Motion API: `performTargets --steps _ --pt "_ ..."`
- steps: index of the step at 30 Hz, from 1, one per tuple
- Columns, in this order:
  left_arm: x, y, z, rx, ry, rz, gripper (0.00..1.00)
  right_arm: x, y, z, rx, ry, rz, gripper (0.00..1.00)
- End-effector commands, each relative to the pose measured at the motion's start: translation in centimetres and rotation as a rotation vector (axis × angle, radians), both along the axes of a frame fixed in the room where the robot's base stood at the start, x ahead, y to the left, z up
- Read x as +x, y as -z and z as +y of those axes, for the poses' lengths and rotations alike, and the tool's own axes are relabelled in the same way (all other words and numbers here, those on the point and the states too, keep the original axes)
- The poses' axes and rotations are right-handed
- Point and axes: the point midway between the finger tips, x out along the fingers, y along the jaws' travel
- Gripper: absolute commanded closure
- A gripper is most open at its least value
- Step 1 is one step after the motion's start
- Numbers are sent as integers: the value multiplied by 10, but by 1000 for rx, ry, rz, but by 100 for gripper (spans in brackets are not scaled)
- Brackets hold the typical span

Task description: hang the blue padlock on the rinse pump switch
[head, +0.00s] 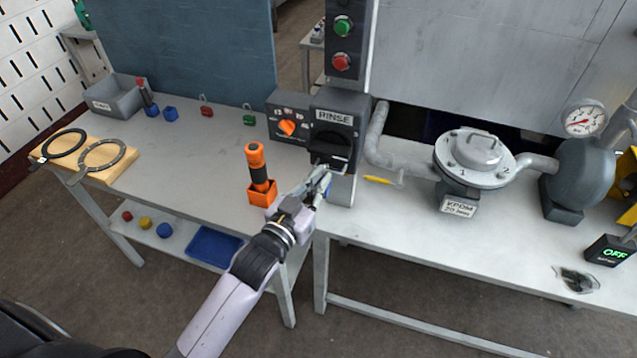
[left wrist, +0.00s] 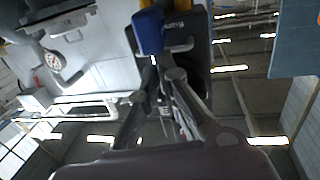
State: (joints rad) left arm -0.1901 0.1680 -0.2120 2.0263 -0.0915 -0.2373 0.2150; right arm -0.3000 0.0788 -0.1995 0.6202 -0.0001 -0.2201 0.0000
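The rinse pump switch (head: 333,125) is a dark box labelled RINSE on the grey post. My left gripper (head: 322,178) is just below and in front of its handle. In the left wrist view a blue body (left wrist: 148,32), seemingly the blue padlock, is against the dark switch box (left wrist: 197,60), beyond my fingertips (left wrist: 156,88). The fingers look apart, with a gap between them. A thin pale piece near the body may be its shackle; whether it passes through the switch is unclear. In the head view the gripper hides this spot. My right gripper is not in view.
An orange-handled tool (head: 258,165) stands close left of my arm. A yellow marker (head: 378,180) and the filter housing (head: 474,158) are to the right.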

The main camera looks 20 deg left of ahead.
Motion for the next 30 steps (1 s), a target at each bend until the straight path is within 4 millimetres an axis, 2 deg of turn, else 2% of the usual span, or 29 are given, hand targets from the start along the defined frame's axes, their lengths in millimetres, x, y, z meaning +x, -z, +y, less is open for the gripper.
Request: performTargets --steps 18,30 --pt "19 -1 -1 -1 0 -2 100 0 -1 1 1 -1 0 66" --pt "21 -3 0 -1 -1 -6 100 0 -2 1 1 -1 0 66"
